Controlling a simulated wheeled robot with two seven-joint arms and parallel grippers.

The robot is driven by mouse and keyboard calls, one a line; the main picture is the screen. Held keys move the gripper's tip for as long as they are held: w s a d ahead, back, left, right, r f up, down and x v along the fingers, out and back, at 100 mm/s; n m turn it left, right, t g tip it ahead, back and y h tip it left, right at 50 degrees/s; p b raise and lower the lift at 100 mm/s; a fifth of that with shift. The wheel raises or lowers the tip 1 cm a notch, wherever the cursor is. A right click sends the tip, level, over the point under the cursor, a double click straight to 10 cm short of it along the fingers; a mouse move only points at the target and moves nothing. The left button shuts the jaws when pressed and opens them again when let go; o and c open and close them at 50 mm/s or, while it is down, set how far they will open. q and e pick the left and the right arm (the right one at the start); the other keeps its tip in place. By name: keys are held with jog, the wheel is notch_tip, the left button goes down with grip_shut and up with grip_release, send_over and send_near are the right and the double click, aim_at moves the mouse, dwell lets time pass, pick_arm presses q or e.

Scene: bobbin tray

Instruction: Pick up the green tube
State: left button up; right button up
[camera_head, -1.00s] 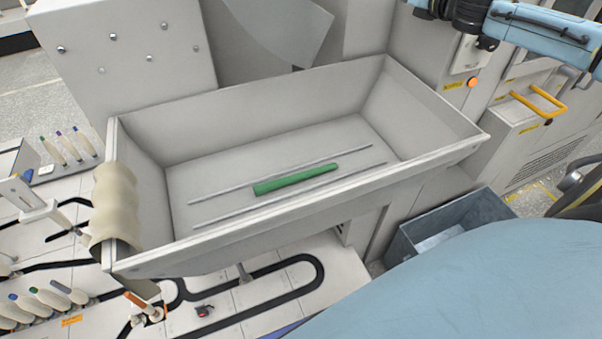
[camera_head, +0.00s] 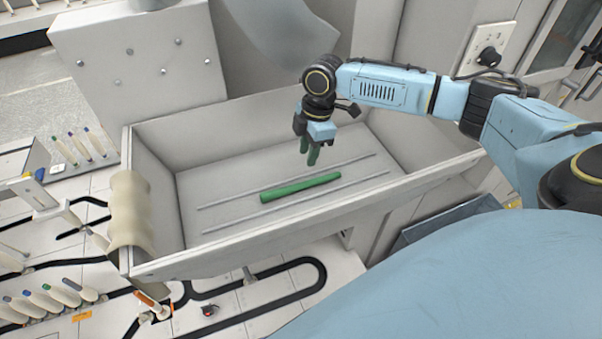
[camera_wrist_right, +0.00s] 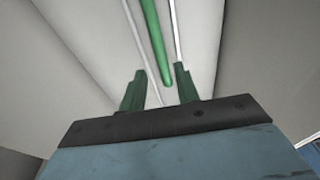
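The green tube (camera_head: 300,187) lies on the floor of the grey tray (camera_head: 225,255), between two thin rails, in the head view. In the right wrist view the tube (camera_wrist_right: 154,40) runs away from the camera, its near end just beyond and between the fingertips. My right gripper (camera_head: 309,157) hangs fingers down over the tray, above and behind the tube's right part, apart from it. Its two green fingers (camera_wrist_right: 158,80) are spread with nothing between them. My left gripper does not show.
The tray has raised walls, with a cream roll (camera_head: 131,215) over its left end. Several bobbins (camera_head: 50,297) stand on the white surface at lower left. A grey-blue bin (camera_head: 440,222) sits right of the tray. The tray is otherwise clear.

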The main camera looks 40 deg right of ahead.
aim_at(303, 183)
jog(key=f, duration=0.7)
jog(key=a+f, duration=0.1)
jog(key=f, duration=0.3)
jog(key=shift+w+a+f+p, duration=0.1)
jog(key=shift+w+f+p, duration=0.05)
jog(key=shift+w+p, duration=0.15)
grip_shut()
